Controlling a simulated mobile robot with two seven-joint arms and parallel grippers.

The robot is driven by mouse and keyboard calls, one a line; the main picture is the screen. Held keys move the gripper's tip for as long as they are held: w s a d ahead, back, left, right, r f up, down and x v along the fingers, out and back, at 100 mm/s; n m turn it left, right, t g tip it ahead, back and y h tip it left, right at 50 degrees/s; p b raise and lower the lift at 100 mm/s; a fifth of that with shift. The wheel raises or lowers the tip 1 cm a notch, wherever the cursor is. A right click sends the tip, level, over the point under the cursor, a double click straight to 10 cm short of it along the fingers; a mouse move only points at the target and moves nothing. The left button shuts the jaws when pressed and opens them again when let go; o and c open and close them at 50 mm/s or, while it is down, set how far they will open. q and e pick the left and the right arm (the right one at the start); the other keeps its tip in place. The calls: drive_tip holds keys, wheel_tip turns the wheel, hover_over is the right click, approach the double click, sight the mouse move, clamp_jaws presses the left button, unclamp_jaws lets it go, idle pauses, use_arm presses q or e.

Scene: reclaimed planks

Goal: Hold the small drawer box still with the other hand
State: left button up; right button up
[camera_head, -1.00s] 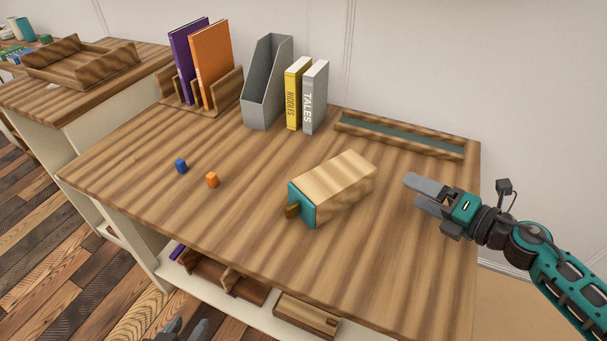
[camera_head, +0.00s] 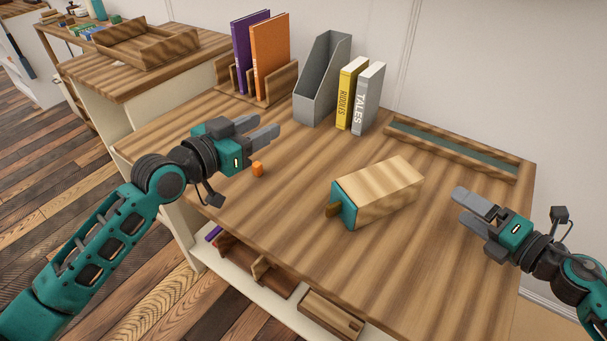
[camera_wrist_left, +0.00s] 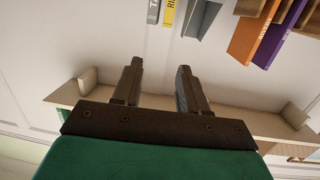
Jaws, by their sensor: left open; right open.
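The small drawer box (camera_head: 385,190) lies on the wooden table, with a pale wood body, a teal front and a brown knob facing left toward the front. My right gripper (camera_head: 467,207) is open and empty, to the right of the box and apart from it. My left gripper (camera_head: 270,130) is open and empty above the table, to the left of the box. In the left wrist view its two fingers (camera_wrist_left: 158,85) are apart with nothing between them.
Bookends with purple and orange books (camera_head: 270,60), a grey file holder (camera_head: 322,85), two upright books (camera_head: 360,98) and a long tray (camera_head: 455,150) line the back. Table around the box is clear.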

sight(422, 182)
use_arm(q)
drive_tip(key=s+d+f+m+g, duration=0.25)
drive_tip(key=d+m+g, duration=0.35)
drive_tip(key=d, duration=0.4)
drive_tip(key=s+f+g+y, duration=0.1)
drive_tip(key=g, duration=0.1)
drive_tip(key=s+a+m+g+y, duration=0.1)
drive_tip(key=g+y, duration=0.1)
drive_tip(key=s+f+g+y, duration=0.1)
drive_tip(key=s, duration=0.1)
drive_tip(key=shift+s+a+f+m+g+y, duration=0.1)
drive_tip(key=shift+a+f+m+g+y, duration=0.2)
drive_tip(key=shift+f+m+g+y, duration=0.1)
use_arm(e)
drive_tip(key=x, duration=1.3)
